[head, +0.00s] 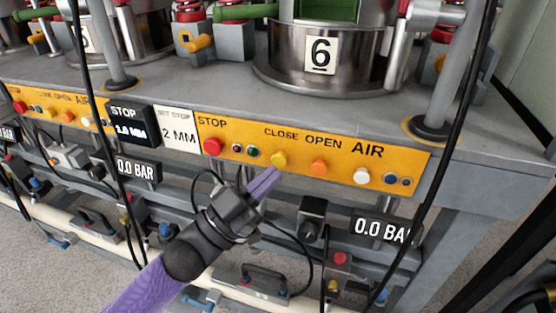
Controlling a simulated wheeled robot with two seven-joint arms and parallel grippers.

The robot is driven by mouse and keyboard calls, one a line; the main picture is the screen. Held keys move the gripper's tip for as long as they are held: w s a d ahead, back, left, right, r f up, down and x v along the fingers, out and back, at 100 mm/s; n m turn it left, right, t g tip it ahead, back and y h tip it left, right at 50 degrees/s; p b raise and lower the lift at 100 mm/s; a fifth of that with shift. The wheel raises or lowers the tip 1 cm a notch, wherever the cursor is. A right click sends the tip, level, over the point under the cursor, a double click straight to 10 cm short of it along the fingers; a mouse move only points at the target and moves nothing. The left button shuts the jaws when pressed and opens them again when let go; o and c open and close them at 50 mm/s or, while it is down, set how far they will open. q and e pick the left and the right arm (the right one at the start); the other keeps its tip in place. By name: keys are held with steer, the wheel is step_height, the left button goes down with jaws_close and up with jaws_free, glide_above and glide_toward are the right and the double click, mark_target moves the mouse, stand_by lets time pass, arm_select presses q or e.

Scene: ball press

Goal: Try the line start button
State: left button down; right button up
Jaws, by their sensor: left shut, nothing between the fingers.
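An orange control panel (400,158) runs along the machine's front edge. It carries a red button (212,146) under STOP, a small green button (253,152), a yellow button (279,159) under CLOSE, an orange button (319,167) under OPEN and a white button (361,176) by AIR. I read no label saying line start. My left gripper (274,176) is shut and empty, its purple fingertips just below the yellow button; I cannot tell whether they touch it. My right gripper is not in view.
A metal press cylinder marked 6 (320,55) stands on the grey bench above the panel. Black cables hang in front at left and right. Below are a 0.0 BAR display (382,230), a red button box (340,260) and hoses. Another orange panel (50,108) is at left.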

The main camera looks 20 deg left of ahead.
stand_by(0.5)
arm_select(q)
steer(key=shift+w, duration=0.4)
steer(key=shift+w, duration=0.5)
stand_by(0.4)
steer(key=shift+s, duration=0.15)
steer(key=shift+s+p, duration=0.5)
steer(key=shift+s, duration=0.25)
